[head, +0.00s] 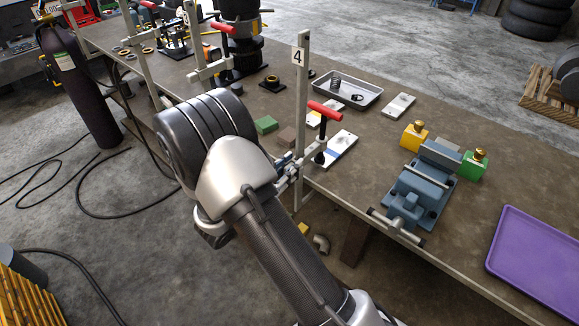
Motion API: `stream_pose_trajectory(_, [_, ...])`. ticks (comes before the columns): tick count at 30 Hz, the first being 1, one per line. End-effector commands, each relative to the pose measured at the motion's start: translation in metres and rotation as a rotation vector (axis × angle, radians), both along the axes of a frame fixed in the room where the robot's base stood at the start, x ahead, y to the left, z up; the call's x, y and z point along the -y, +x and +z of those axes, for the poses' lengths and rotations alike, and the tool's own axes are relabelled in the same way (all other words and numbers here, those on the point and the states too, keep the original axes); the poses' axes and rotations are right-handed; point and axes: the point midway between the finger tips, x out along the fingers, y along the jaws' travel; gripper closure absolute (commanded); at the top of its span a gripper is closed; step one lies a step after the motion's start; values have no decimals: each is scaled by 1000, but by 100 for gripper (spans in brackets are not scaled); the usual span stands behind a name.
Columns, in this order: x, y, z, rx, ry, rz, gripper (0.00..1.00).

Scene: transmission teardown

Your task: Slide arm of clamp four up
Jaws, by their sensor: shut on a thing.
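Clamp four is a tall grey steel bar (303,90) at the table's near edge, with a white tag marked 4 near its top. Its sliding arm (294,171) is low on the bar, around table height. The arm's screw has a red T-handle (325,110) on top and a dark foot near a pale plate (338,150). My gripper (283,165) is at the sliding arm, left of the bar, and shut on it. My own wrist hides most of the gripper, so the exact contact is not visible.
A blue vise (420,188) stands to the right, between yellow and green blocks with brass knobs. A purple tray (540,255) is at far right. A metal tray (345,88) lies behind clamp four. Other clamps with red handles stand along the edge to the left.

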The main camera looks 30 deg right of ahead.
Motion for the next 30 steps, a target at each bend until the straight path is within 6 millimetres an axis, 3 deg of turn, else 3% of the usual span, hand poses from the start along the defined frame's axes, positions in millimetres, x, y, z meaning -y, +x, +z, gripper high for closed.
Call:
stream_pose_trajectory(4, [0, 0, 0, 0, 0, 0, 100])
stream_pose_trajectory(17, [0, 0, 5, 0, 0, 0, 100])
stream_pose_trajectory(30, [0, 1, 102, 7, -5, 1, 100])
